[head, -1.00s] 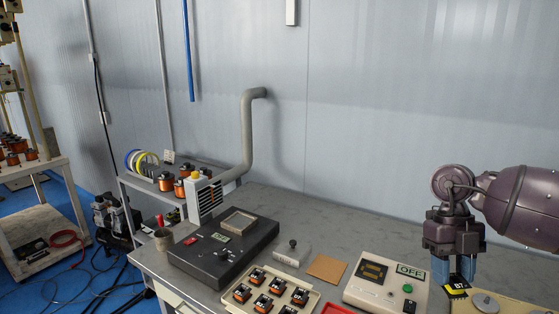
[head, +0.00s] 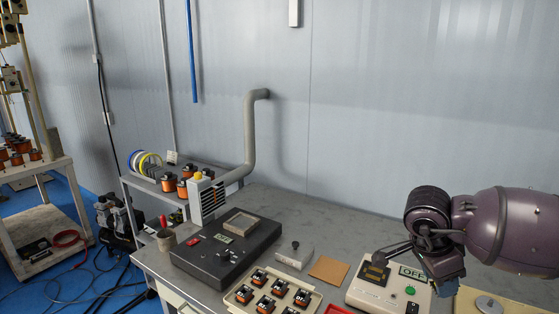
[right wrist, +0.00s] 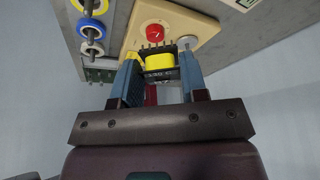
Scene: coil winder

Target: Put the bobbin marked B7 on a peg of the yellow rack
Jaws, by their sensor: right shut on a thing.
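My right gripper (head: 451,287) is at the lower right of the head view, above the bench by the grey-white box with the OFF display; its fingertips are mostly hidden there. In the right wrist view, my right gripper (right wrist: 159,76) is shut on a bobbin (right wrist: 158,63) with a yellow winding, dark flanges and pins. Its small print is too blurred to read now. I cannot clearly make out a yellow rack; a tall stand with tan posts (head: 33,75) is at the far left. My left gripper is not in view.
The OFF box (head: 360,292) and a cream tray (head: 233,299) of several orange-brown bobbins are on the bench. A black device (head: 256,249) and a grey pipe (head: 250,135) are to the left. More bobbins stand on a shelf (head: 140,184). The bench's back strip is clear.

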